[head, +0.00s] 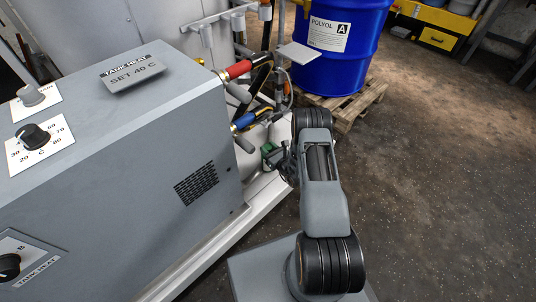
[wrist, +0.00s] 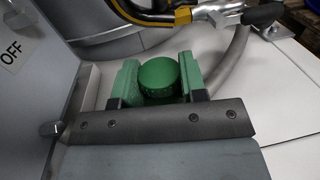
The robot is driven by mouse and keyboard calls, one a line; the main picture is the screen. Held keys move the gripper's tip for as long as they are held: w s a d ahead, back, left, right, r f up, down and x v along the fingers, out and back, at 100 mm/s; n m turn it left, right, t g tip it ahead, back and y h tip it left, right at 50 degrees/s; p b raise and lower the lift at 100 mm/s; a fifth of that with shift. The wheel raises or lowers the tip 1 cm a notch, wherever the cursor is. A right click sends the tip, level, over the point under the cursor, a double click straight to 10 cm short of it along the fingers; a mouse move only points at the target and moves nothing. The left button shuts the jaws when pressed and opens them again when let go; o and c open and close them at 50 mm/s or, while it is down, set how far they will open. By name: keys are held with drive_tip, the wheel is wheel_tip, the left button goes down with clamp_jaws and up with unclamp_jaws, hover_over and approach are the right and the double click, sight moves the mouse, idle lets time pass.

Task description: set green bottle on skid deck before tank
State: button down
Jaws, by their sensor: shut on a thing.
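The green bottle (wrist: 159,78) shows from above in the wrist view as a round green top. My gripper (wrist: 158,84) is shut on it, one green-padded finger on each side. The bottle's lower part is hidden, so I cannot tell whether it touches the white skid deck (wrist: 268,112). The grey tank (wrist: 108,42) stands just behind the bottle. In the head view my gripper (head: 271,156) is low beside the grey cabinet, over the skid; the bottle cannot be made out clearly there. The skid deck's white edge (head: 222,243) runs along the cabinet's foot.
The grey heater cabinet (head: 130,170) stands close to the left of my gripper. Hoses with red (head: 238,69) and blue (head: 245,121) grips hang close behind it. A blue drum (head: 338,55) stands on a wooden pallet (head: 352,104) beyond. Floor at right is clear.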

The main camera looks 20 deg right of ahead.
drive_tip(key=shift+f+b, duration=0.35)
drive_tip(key=shift+f, duration=0.95)
drive_tip(key=shift+f, duration=0.15)
drive_tip(key=c, duration=0.7)
unclamp_jaws()
drive_tip(key=shift+a, duration=0.1)
drive_tip(key=shift+r, duration=0.3)
drive_tip(key=p+v, duration=0.3)
drive_tip(key=v, duration=0.9)
drive_tip(key=shift+s+f, duration=0.1)
